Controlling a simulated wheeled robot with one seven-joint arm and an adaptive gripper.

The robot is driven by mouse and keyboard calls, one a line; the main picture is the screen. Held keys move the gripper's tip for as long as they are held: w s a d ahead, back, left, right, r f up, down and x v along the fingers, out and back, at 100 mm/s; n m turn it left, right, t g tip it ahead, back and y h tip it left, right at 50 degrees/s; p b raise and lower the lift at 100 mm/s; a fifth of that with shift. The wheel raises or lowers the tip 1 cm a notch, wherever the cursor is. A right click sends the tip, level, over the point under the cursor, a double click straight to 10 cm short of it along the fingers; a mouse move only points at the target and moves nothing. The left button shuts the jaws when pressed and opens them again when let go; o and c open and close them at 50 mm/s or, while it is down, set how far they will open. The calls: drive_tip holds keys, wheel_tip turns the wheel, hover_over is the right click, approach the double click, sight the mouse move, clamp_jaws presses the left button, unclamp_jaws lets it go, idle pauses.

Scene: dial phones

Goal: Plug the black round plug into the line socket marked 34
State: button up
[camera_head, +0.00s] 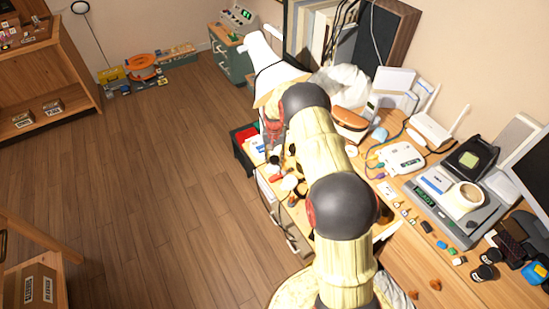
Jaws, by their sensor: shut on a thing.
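My arm, with its cream links and dark round joints, runs up the middle of the head view. Its far end is a white part over the left edge of the desk. I cannot make out the black round plug or a socket marked 34. A white box (400,159) with cables at its left side lies on the desk, but its markings are too small to read.
A white router (430,131) stands behind. The wooden floor (150,190) at left is clear.

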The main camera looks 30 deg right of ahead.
drive_tip(key=shift+f+b, duration=0.4)
drive_tip(key=shift+f, duration=0.25)
drive_tip(key=o, duration=1.1)
drive_tip(key=shift+r, duration=0.1)
